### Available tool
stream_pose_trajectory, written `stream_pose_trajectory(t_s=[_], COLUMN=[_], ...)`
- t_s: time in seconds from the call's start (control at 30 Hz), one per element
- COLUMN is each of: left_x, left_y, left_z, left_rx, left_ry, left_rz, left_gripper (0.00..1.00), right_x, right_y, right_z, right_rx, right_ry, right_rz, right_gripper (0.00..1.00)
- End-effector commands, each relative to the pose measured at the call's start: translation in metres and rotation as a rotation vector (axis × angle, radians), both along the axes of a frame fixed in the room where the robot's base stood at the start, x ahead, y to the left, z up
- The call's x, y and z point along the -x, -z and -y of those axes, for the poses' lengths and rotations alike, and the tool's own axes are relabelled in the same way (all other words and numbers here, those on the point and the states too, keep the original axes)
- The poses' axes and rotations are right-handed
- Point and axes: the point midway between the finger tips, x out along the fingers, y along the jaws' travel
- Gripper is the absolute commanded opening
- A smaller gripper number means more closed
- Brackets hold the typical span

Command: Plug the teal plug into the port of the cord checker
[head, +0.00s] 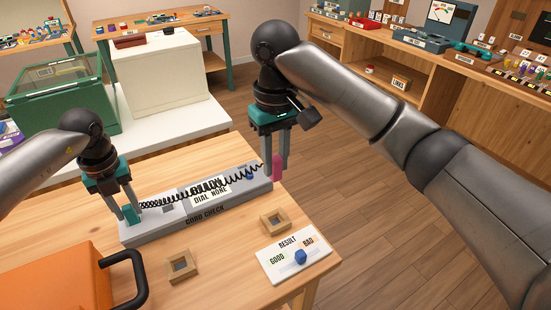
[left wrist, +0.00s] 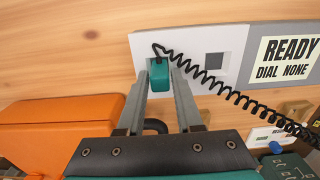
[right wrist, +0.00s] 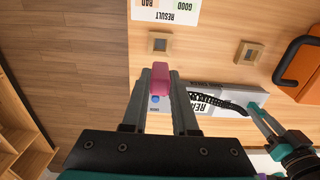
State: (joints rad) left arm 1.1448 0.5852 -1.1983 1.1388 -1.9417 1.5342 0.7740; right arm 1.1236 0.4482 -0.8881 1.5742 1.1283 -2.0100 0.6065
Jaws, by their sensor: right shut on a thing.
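The grey cord checker (head: 212,213) lies on the wooden table. Its white end panel (left wrist: 190,38) has a dark square port (left wrist: 215,60), with nothing in it. The teal plug (left wrist: 159,74) is over that panel, to the left of the square; whether it touches the panel is hidden. My left gripper (head: 126,208) is around the teal plug, its fingers on either side with a slight gap. My right gripper (head: 274,165) is shut on the pink plug (right wrist: 160,80) at the checker's far right end. A black coiled cord (left wrist: 228,92) runs from the teal plug along the checker towards the pink plug.
A result board (head: 293,254) with a blue knob is at the table's right corner. Two wooden square blocks (head: 182,266) (head: 274,221) lie in front of the checker. An orange case (head: 50,277) with a black handle fills the front left. The floor right of the table is clear.

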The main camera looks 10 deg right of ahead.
Motion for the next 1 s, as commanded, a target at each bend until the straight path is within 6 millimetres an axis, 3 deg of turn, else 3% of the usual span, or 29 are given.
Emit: stream_pose_trajectory(t_s=[0.03,0.27,0.57,0.77,1.0], left_x=[0.000,0.000,0.000,-0.001,-0.001], left_y=[0.000,0.000,-0.002,-0.030,-0.082], left_z=[0.000,0.000,0.000,-0.001,0.000], left_rx=[0.000,0.000,0.000,0.000,0.001], left_ry=[0.000,0.000,0.000,-0.001,-0.001], left_rz=[0.000,0.000,0.000,0.004,0.005], left_gripper=[0.42,0.67,0.68,0.68,0.68], right_x=[0.000,0.000,0.000,0.000,0.000], right_y=[0.000,0.000,0.000,0.000,0.000], right_z=[0.000,0.000,0.000,0.000,0.000], right_rx=[0.000,0.000,0.000,0.000,0.000], right_ry=[0.000,0.000,0.000,0.000,0.000], right_rz=[0.000,0.000,0.000,0.000,0.000], right_gripper=[0.00,0.00,0.00,0.00,0.00])
